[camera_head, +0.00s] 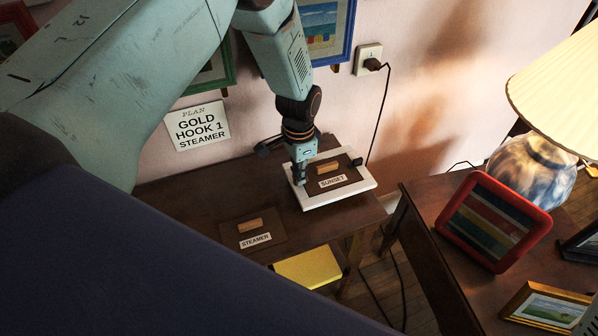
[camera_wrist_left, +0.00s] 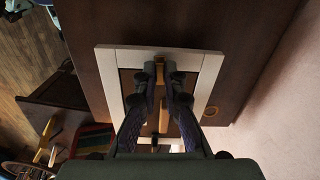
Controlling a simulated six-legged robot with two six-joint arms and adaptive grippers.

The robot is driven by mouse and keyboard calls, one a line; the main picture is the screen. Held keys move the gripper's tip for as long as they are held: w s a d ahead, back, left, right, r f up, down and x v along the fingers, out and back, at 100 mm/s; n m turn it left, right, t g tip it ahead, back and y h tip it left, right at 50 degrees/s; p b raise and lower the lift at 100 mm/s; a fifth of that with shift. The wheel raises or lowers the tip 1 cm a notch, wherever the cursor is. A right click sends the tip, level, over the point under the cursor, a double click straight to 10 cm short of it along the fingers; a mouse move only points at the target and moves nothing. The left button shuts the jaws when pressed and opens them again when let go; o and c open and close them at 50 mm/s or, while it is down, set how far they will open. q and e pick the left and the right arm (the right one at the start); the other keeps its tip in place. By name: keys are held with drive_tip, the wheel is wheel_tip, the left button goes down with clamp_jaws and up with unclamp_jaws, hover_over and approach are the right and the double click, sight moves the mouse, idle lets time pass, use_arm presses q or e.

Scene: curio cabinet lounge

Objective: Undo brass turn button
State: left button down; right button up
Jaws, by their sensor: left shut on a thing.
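A white picture frame (camera_head: 340,199) lies face down on the dark wooden table, its brown backing (camera_head: 350,179) carrying a wooden block (camera_head: 327,168) and a SUNSET label (camera_head: 332,181). My left gripper (camera_head: 300,182) points down at the frame's left edge. In the left wrist view its fingertips (camera_wrist_left: 167,72) are closed together over one edge of the frame (camera_wrist_left: 125,57), shut on the small brass turn button (camera_wrist_left: 158,63), which the fingers mostly hide. A dark piece (camera_head: 357,162) sits on the opposite edge.
A brown panel (camera_head: 270,234) with a block and STEAMER label lies on the same table. A yellow item (camera_head: 309,268) is below its front edge. A second table (camera_head: 420,215) at right holds a red frame (camera_head: 544,218) and a lamp (camera_head: 530,172). A cord hangs from a wall socket (camera_head: 367,59).

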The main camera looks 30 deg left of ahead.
use_arm(q)
drive_tip(key=n+p, duration=0.1)
drive_tip(key=n, duration=0.3)
drive_tip(key=shift+w+a, duration=0.1)
drive_tip(key=shift+a, duration=0.05)
drive_tip(key=n, duration=0.4)
drive_tip(key=shift+a+n+p, duration=0.1)
drive_tip(key=shift+n+p, duration=0.2)
drive_tip(key=shift+p, duration=0.05)
drive_tip(key=n, duration=0.4)
drive_tip(key=shift+a+n+p, duration=0.1)
drive_tip(key=shift+n+p, duration=0.2)
drive_tip(key=shift+p, duration=0.1)
drive_tip(key=shift+a+n+p, duration=0.1)
drive_tip(key=shift+n+p, duration=0.25)
drive_tip(key=shift+n, duration=1.45)
drive_tip(key=c, duration=1.4)
unclamp_jaws()
drive_tip(key=shift+c, duration=0.2)
